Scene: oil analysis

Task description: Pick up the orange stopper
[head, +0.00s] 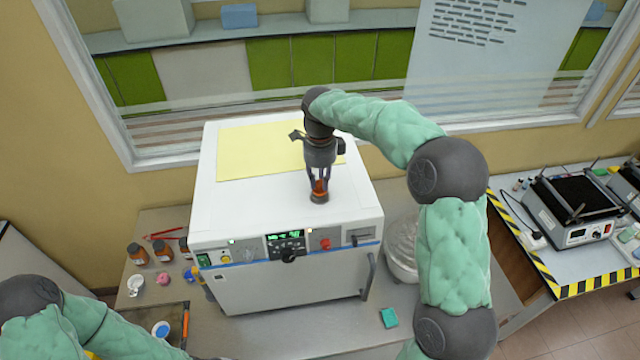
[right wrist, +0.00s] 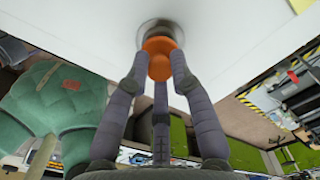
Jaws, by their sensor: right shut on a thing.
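The orange stopper (head: 320,186) is at the top of a small dark vessel (head: 319,197) on the white top of the box-shaped machine (head: 346,205). My right gripper (head: 319,184) points down from above and is shut on the stopper. In the right wrist view the orange stopper (right wrist: 160,57) lies between the fingertips of my right gripper (right wrist: 158,72), close to the white surface. Whether the stopper is still seated in the vessel cannot be told. My left gripper is not in view; only my left arm shows at the lower left.
A yellow sheet (head: 250,150) lies on the machine top behind the gripper. Brown bottles (head: 137,254) and small items stand on the table to the left. A clear bowl (head: 402,250) is right of the machine, and a teal block (head: 389,317) lies in front of it.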

